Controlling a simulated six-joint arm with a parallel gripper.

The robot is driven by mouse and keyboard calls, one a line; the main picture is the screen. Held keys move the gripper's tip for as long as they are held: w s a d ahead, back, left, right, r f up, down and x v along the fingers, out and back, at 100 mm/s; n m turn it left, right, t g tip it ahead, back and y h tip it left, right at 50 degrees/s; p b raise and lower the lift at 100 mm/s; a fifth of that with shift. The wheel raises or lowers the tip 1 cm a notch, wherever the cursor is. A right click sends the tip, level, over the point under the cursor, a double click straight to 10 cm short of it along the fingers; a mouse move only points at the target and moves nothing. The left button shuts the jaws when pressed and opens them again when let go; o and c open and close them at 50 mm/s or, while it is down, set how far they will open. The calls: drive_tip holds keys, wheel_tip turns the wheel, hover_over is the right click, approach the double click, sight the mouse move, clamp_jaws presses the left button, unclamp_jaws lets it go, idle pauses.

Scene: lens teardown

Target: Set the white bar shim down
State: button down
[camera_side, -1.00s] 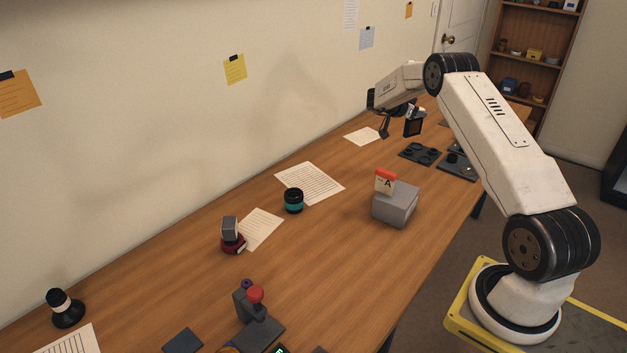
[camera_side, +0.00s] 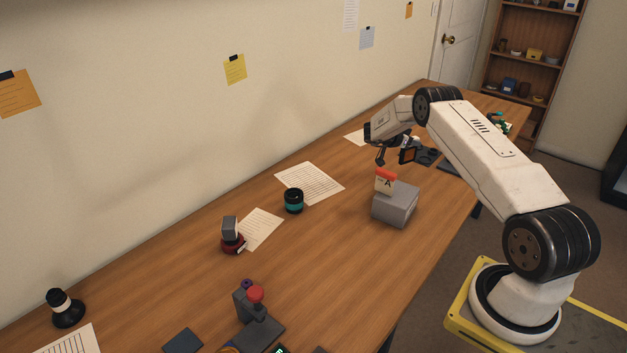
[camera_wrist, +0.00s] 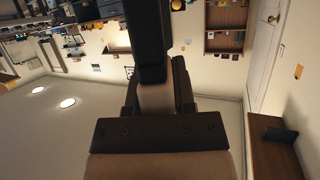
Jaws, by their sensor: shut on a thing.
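My gripper (camera_side: 394,158) hangs over the far part of the wooden desk, behind the grey block in the side view. Its two dark fingers are shut on the white bar shim. In the side view the shim is too small or too hidden to make out. In the wrist view my gripper (camera_wrist: 155,85) shows dark fingers with a pale piece between them; I cannot tell whether that piece is the shim. I cannot tell whether the shim touches anything below.
A grey block (camera_side: 395,205) with a red-topped card marked A (camera_side: 385,181) stands nearest my gripper. A dark tray (camera_side: 428,156) lies behind it, partly hidden. A teal-banded black cylinder (camera_side: 293,201) and a paper sheet (camera_side: 310,182) lie left. Bare desk lies between.

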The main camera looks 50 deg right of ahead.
sight(407, 162)
drive_tip(key=shift+f, duration=1)
drive_tip(key=shift+f, duration=2.1)
drive_tip(key=shift+f, duration=0.15)
drive_tip(key=shift+c, duration=2.2)
unclamp_jaws()
drive_tip(key=shift+a+r, duration=0.15)
drive_tip(key=shift+r, duration=0.1)
drive_tip(key=v, duration=1.1)
drive_tip(key=shift+w+a, duration=0.2)
drive_tip(key=shift+a, duration=0.05)
